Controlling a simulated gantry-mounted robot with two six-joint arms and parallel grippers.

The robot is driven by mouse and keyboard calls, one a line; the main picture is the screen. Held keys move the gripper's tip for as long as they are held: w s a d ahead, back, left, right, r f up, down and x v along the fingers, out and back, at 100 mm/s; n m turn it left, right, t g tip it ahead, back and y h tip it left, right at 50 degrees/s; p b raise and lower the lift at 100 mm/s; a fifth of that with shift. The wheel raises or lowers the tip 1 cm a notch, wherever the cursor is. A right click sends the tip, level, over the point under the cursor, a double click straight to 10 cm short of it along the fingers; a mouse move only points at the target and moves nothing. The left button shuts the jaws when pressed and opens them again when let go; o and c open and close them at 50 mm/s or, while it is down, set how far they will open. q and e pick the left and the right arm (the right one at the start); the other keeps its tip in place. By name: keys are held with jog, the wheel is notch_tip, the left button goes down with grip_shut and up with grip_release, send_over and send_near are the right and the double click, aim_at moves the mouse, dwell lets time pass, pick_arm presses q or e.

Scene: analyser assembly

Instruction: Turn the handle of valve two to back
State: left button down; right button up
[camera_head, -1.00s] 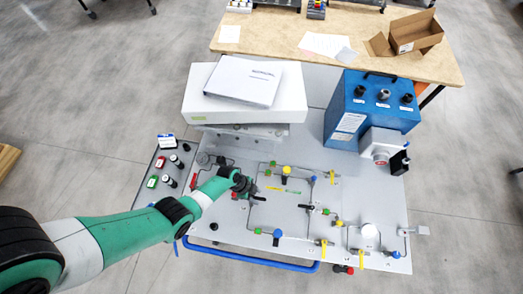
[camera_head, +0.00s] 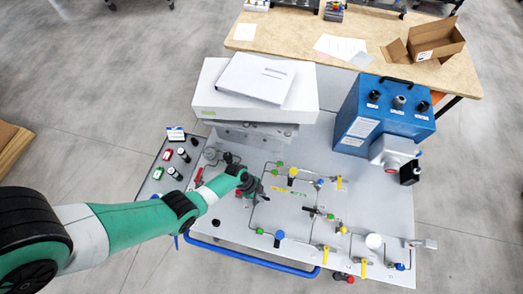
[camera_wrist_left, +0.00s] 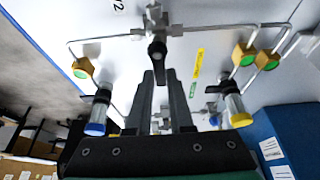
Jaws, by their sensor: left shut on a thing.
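Valve two has a grey metal body (camera_wrist_left: 155,22) with a black handle (camera_wrist_left: 157,58), and a printed "2" (camera_wrist_left: 119,5) sits beside it in the left wrist view. My left gripper (camera_wrist_left: 161,80) is shut on the black handle, whose end lies between its two dark fingers. In the head view my left gripper (camera_head: 250,188) is over the left part of the grey panel (camera_head: 345,215) and hides most of the valve. My right gripper is in neither view.
A black-handled valve (camera_head: 313,211) is to the right. A blue box (camera_head: 350,100) and white boxes (camera_head: 208,90) stand behind.

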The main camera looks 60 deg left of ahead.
pick_arm(q)
jog(key=n, duration=0.2)
jog(key=n+t+y, duration=0.1)
jog(key=n, duration=0.1)
jog(key=shift+w+a, duration=0.2)
jog(key=shift+a, duration=0.1)
jog(key=n, duration=0.1)
jog(key=n+y, duration=0.1)
jog(key=n, duration=0.1)
jog(key=shift+w+a+p, duration=0.1)
jog(key=shift+a+p, duration=0.15)
jog(key=shift+p, duration=0.15)
jog(key=n+y, duration=0.1)
jog(key=n, duration=0.1)
jog(key=a+n+y, duration=0.1)
jog(key=n, duration=0.1)
jog(key=shift+t, duration=0.3)
jog(key=n, duration=0.2)
jog(key=n+y+b, duration=0.1)
jog(key=n, duration=0.1)
jog(key=shift+a+f, duration=0.15)
jog(key=shift+a, duration=0.15)
jog(key=shift+s+a+n+g+y+b, duration=0.15)
jog(key=shift+n+g+y+b, duration=0.15)
jog(key=shift+n, duration=0.45)
jog(key=shift+s+a+n+g+y+b, duration=0.1)
jog(key=shift+a+n+g+y+b, duration=0.2)
jog(key=shift+n, duration=0.45)
jog(key=shift+d, duration=0.15)
